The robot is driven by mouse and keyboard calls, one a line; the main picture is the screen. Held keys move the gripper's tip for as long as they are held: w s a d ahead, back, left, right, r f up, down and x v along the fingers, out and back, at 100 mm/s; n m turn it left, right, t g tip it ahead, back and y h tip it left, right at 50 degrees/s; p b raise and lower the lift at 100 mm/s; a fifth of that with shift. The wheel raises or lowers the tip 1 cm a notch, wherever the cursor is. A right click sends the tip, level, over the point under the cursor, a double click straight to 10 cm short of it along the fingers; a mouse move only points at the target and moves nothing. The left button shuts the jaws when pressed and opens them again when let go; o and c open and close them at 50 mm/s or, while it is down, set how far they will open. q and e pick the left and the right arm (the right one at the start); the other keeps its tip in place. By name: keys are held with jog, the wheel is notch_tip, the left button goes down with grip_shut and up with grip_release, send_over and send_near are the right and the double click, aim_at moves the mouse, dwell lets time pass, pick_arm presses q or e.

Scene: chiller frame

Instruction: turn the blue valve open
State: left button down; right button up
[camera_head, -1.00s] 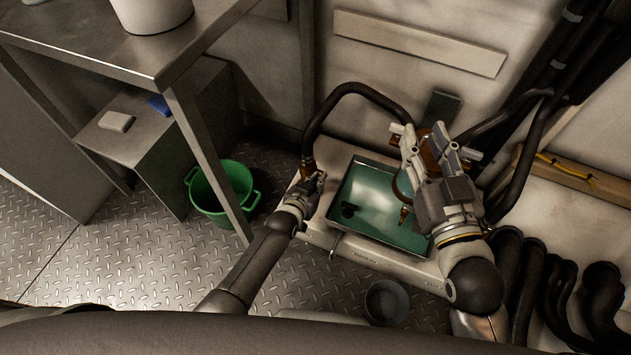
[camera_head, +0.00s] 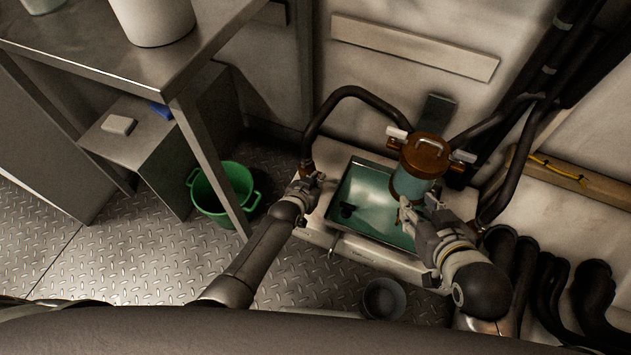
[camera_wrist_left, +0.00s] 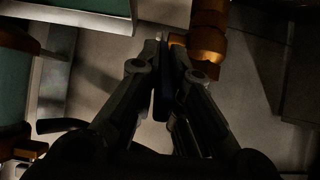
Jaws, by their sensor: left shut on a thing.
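My left gripper (camera_head: 312,180) is at the left edge of the white unit, by the brass fitting (camera_head: 307,165) at the foot of a black hose. In the left wrist view its fingers are closed around a narrow dark-blue piece, the blue valve's handle (camera_wrist_left: 167,88), beside a brass pipe (camera_wrist_left: 208,42). The fingers hide much of the valve, and its exact angle is hard to tell in the dim light. My right gripper (camera_head: 420,207) is open, with its fingers apart, in front of the canister with a brown lid (camera_head: 427,152).
The canister stands over a green-lined tray (camera_head: 349,217) with a small black part in it. A green bucket (camera_head: 212,207) stands on the floor at left, beside a metal table (camera_head: 95,45). A grey bowl (camera_head: 384,299) is on the floor in front.

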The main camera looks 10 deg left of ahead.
pick_arm(q)
jog(key=c, duration=1.6)
grip_release()
jog(key=shift+o, duration=0.2)
jog(key=v, duration=1.2)
